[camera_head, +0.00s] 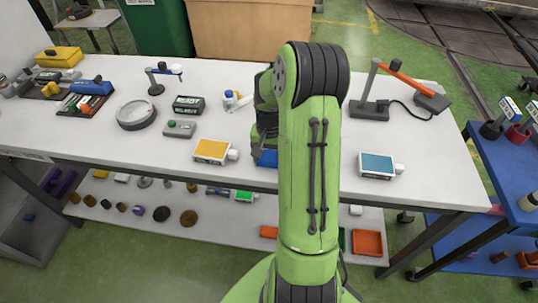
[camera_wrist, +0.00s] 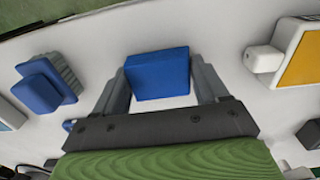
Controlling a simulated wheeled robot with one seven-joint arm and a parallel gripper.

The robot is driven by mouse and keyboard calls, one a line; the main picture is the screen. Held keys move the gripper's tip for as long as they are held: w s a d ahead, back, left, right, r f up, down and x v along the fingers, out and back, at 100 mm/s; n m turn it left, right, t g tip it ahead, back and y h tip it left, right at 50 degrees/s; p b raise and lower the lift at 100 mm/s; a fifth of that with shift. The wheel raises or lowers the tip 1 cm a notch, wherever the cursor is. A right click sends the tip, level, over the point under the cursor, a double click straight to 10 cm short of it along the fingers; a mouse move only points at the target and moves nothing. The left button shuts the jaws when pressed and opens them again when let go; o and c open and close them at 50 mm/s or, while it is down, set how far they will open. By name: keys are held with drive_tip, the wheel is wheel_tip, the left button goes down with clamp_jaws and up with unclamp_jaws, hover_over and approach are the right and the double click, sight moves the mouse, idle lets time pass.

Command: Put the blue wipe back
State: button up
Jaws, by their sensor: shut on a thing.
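The blue wipe (camera_wrist: 157,73) is a plain blue block-like pad between the two fingers of my gripper (camera_wrist: 160,85) in the wrist view. My gripper is shut on it, close over the white bench top. In the head view a blue patch of the wipe (camera_head: 267,158) shows at the left edge of my green arm, near the bench's front edge. My gripper (camera_head: 264,150) is mostly hidden there by my arm. I cannot tell whether the wipe touches the bench.
A yellow-topped box (camera_head: 211,151) lies left of my gripper and a teal-topped box (camera_head: 377,165) to the right. A blue-topped ribbed grey thing (camera_wrist: 47,82) stands beside my gripper in the wrist view. A lamp-like stand (camera_head: 371,107) is at back right. The bench front (camera_head: 320,190) is partly clear.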

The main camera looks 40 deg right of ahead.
sight(269, 157)
drive_tip(key=o, duration=1)
drive_tip(key=shift+f, duration=0.15)
wheel_tip(269, 157, up, 13)
drive_tip(key=p, duration=0.3)
drive_tip(key=s+a+r+n+t+h, duration=0.1)
drive_tip(key=s+a+r+n, duration=0.2)
drive_tip(key=a, duration=0.4)
drive_tip(key=s+a+r+n+t+h, duration=0.1)
drive_tip(key=a+r+n, duration=0.1)
drive_tip(key=a+r, duration=0.45)
drive_tip(key=s+a+n+t, duration=0.1)
drive_tip(key=s+a, duration=0.2)
drive_tip(key=s+a+n+t+y, duration=0.1)
drive_tip(key=s+a+n, duration=0.1)
drive_tip(key=s+a, duration=0.1)
drive_tip(key=s+a+n+t+y, duration=0.1)
drive_tip(key=s+a+n, duration=0.1)
drive_tip(key=s, duration=0.3)
drive_tip(key=shift+s+a+r+t, duration=0.1)
drive_tip(key=shift+a+r+t, duration=0.2)
drive_tip(key=shift+a, duration=0.3)
